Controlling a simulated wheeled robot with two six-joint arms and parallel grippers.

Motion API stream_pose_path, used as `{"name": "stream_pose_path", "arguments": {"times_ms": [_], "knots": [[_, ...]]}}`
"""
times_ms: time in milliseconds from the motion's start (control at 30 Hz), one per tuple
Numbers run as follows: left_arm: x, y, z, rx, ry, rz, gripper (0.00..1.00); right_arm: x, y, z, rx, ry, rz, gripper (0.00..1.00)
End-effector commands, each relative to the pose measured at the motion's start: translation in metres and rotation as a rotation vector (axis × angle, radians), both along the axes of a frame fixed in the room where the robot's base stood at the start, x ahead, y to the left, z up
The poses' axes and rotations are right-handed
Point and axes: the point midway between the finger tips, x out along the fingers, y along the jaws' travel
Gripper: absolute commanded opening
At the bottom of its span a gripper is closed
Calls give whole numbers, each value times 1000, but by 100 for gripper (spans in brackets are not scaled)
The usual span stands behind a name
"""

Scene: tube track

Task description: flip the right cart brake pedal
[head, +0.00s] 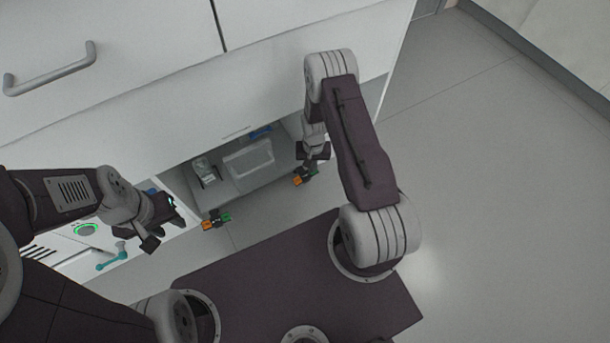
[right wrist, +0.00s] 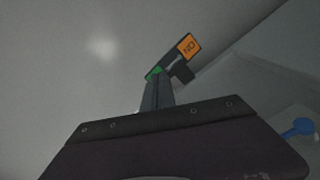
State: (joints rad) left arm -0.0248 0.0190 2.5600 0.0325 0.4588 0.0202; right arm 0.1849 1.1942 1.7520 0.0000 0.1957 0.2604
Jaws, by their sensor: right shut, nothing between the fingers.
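The right cart brake pedal (head: 304,178) is low at the cart's front right corner, with its orange side showing. In the right wrist view the pedal's orange plate (right wrist: 188,47) carries lettering, and a sliver of green shows beside the fingertips. My right gripper (head: 313,152) is shut and empty, right at the pedal. In the right wrist view its fingers (right wrist: 157,88) overlap the pedal's green side; I cannot tell whether they touch. My left gripper (head: 165,233) is open and empty, left of the cart.
The grey cart (head: 228,186) stands in the opening under the white bench (head: 150,110). It carries a clear container (head: 206,171) and a white tray (head: 249,160). A panel with a teal handle (head: 112,258) is at the lower left. Floor at right is free.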

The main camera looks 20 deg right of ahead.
Motion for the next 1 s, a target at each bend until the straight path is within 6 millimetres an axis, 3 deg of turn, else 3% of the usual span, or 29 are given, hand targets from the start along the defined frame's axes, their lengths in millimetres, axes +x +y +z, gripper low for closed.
{"name": "stream_pose_path", "arguments": {"times_ms": [1000], "knots": [[0,0,-8,0,0,0,36,0,0,-13,0,0,0,0]]}}
